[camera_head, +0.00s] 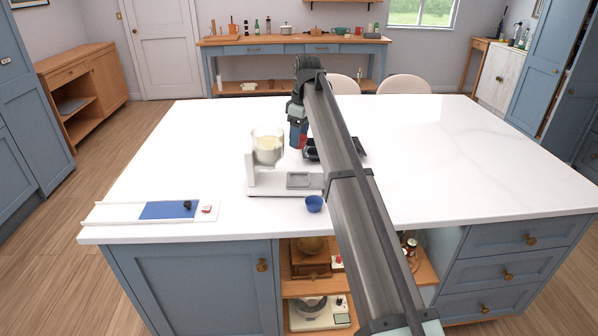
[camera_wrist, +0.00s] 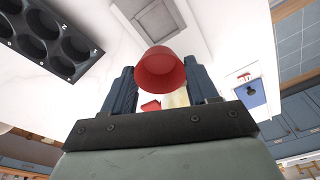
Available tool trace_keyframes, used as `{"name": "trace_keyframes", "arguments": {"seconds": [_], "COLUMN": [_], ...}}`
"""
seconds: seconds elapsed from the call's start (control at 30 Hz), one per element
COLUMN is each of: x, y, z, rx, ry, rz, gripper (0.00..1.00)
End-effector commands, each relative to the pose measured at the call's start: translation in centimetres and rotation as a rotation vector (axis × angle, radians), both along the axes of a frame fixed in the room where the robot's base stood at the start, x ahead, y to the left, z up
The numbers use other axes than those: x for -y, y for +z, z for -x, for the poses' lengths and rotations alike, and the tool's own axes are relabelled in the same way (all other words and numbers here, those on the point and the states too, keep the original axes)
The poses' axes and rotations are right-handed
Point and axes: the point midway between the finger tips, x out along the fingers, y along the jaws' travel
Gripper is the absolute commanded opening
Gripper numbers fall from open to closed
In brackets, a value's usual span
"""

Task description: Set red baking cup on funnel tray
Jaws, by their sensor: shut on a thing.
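The red baking cup (camera_wrist: 160,68) is held between the two fingers of my gripper (camera_wrist: 160,85) in the wrist view. In the head view a little of the cup's red (camera_head: 303,141) shows beside my gripper (camera_head: 298,136), above the counter behind the white machine. The grey rectangular tray (camera_head: 303,181), seemingly the funnel tray, is set in the right part of the machine's white base. This tray also shows at the top of the wrist view (camera_wrist: 158,18), apart from the cup.
The machine's clear bowl (camera_head: 267,147) of pale contents stands left of the tray. A blue cup (camera_head: 314,204) stands in front of the machine. A dark muffin tin (camera_wrist: 48,37) lies nearby, partly hidden by my arm in the head view. A blue-and-white board (camera_head: 165,210) lies front left.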

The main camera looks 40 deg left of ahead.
Motion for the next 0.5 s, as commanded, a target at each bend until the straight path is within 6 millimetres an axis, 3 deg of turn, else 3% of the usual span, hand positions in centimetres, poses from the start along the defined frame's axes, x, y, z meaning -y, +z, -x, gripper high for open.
{"name": "trace_keyframes", "arguments": {"seconds": [0.2, 0.5], "x": [0.1, 0.0], "y": [-5.0, -8.5], "z": [0.1, 0.0], "rx": [-0.001, 0.0], "ry": [0.0, 0.0], "rz": [0.002, 0.0], "gripper": [0.25, 0.25]}}
